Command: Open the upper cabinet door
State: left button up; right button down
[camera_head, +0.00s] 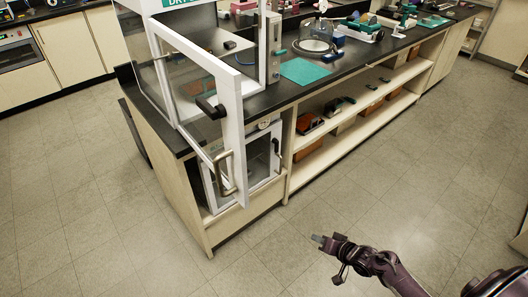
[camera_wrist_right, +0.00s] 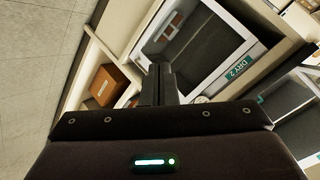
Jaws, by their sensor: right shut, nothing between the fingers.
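The upper cabinet (camera_head: 272,50) is a white-framed glass box standing on the black counter. Its glazed door (camera_head: 232,105) stands open, swung out past the counter's front edge from its left side. A metal bar handle (camera_head: 226,173) is at the door's lower outer corner. My right gripper (camera_head: 318,239) is shut and empty, well to the right of the door and apart from it, over the floor. In the right wrist view its fingers (camera_wrist_right: 158,84) are together in front of the lower cabinet labelled DRY 2 (camera_wrist_right: 239,70). My left gripper is out of view.
The lower cabinet (camera_head: 277,178) with a dark handle sits under the counter, partly behind the open door. Open shelves (camera_head: 320,155) with boxes and tools run to its right. A teal mat (camera_head: 305,71) lies on the counter. The floor in front is clear.

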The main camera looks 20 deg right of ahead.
jog(key=w+r+t+y+b, duration=0.1)
jog(key=w+r+y, duration=0.3)
jog(key=r, duration=0.9)
jog(key=w+r+t+y+b, duration=0.1)
jog(key=w+r+y, duration=0.25)
jog(key=r, duration=1.05)
jog(key=s+a+r+g+y, duration=0.2)
jog(key=a+r, duration=0.1)
jog(key=r, duration=0.5)
jog(key=s+a+r+g+y, duration=0.3)
jog(key=a+r, duration=0.1)
jog(key=r, duration=0.3)
jog(key=s+a+p+x, duration=0.1)
jog(key=p+x, duration=0.2)
jog(key=x, duration=0.9)
jog(key=shift+s+a+p, duration=0.15)
jog(key=shift+s+p, duration=0.15)
